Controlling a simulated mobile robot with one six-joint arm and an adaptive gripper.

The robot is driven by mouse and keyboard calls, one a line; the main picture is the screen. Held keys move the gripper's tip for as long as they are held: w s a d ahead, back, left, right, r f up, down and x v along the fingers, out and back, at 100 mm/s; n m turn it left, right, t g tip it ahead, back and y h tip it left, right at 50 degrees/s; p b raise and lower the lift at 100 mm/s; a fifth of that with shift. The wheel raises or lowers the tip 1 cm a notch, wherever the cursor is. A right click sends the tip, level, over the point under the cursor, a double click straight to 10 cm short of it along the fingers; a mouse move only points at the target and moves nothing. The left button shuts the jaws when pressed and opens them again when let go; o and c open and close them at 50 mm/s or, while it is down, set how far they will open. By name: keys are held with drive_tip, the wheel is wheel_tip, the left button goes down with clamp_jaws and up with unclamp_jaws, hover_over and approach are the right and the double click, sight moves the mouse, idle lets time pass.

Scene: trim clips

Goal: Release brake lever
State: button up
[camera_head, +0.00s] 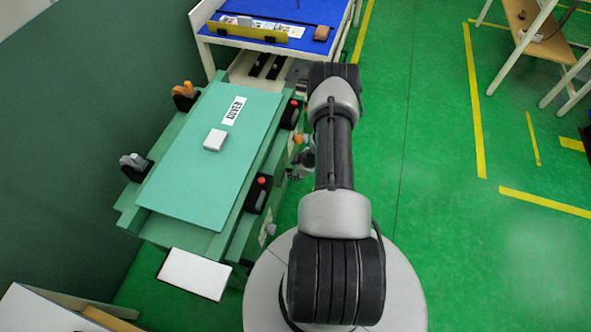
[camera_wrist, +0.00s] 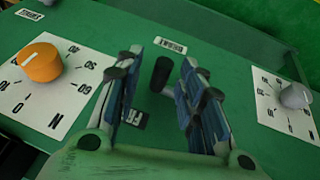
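The dark, stubby brake lever (camera_wrist: 160,73) stands out from a green panel in the wrist view. A label, too small to read surely, lies just above it. My gripper (camera_wrist: 162,78) has its two blue-padded fingers spread, one on each side of the lever, with gaps showing. A black label (camera_wrist: 134,118) is partly hidden by the left finger. In the head view my gripper (camera_head: 300,166) is at the right side of the green machine, and the lever is hidden there.
An orange knob (camera_wrist: 40,63) on a white dial is left of the lever, and a grey knob (camera_wrist: 295,96) is to its right. In the head view, a white box (camera_head: 214,139) sits on the machine's cover (camera_head: 190,178). Green floor (camera_head: 440,200) is clear to the right.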

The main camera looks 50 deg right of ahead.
drive_tip(key=shift+s, duration=0.1)
drive_tip(key=v, duration=1.2)
idle(0.4)
